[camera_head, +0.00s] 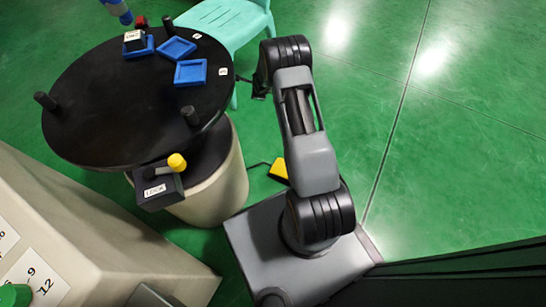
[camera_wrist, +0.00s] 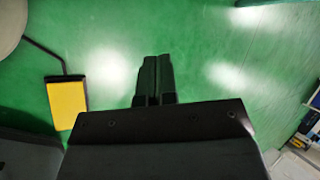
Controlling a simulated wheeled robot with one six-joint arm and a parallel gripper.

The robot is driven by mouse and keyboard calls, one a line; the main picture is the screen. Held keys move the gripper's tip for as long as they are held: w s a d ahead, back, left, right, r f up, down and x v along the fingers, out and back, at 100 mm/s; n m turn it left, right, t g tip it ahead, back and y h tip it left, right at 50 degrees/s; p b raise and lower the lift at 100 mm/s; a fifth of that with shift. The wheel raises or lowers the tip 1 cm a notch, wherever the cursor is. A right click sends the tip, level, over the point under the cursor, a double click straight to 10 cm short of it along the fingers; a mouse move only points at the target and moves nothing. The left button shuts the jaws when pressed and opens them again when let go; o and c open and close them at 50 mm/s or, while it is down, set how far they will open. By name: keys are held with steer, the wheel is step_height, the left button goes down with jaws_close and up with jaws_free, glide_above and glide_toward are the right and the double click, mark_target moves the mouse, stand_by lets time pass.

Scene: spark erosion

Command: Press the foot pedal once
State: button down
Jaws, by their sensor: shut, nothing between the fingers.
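The foot pedal (camera_head: 279,169) is a small yellow pad in a dark frame on the green floor. In the head view it lies just left of my arm, beside the round table's base, partly hidden by the arm. In the wrist view the pedal (camera_wrist: 67,103) is at the left, with a dark cable or bar leading from its top up to the left. My gripper (camera_wrist: 153,62) is shut and empty, pointing over bare floor to the right of the pedal and apart from it.
A round black table (camera_head: 110,110) on a cream pedestal holds blue trays (camera_head: 190,73) and black posts. A box with a yellow knob (camera_head: 177,162) is fixed at its edge. A turquoise chair (camera_head: 230,22) stands behind. A beige cabinet (camera_head: 75,235) is at lower left. Floor to the right is clear.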

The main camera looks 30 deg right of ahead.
steer(key=s+a+f+n+g+y+b, duration=0.1)
steer(key=s+a+f+n+y, duration=0.1)
steer(key=s+f, duration=0.6)
steer(key=s+a+f+n+g+y+b, duration=0.1)
steer(key=s+a+f+n+g+y, duration=0.1)
steer(key=s+f, duration=0.6)
step_height(320, 180, down, 6)
steer(key=shift+s+a+r+n+g+y+b, duration=0.1)
steer(key=shift+s+a+n+g+y+b, duration=0.25)
steer(key=shift+n, duration=0.55)
steer(key=shift+w+a, duration=0.1)
steer(key=shift+w, duration=0.05)
steer(key=shift+s+d+f+b, duration=0.25)
steer(key=shift+s+f+b, duration=0.25)
steer(key=shift+f, duration=0.85)
steer(key=shift+s+d+f+b, duration=0.3)
steer(key=shift+f+b, duration=0.35)
steer(key=shift+f, duration=0.75)
steer(key=shift+s+d+f+b, duration=0.3)
steer(key=shift+f+b, duration=0.3)
steer(key=shift+f, duration=0.75)
steer(key=shift+s+d+f, duration=0.1)
steer(key=shift+s+f, duration=0.15)
steer(key=shift+f, duration=0.4)
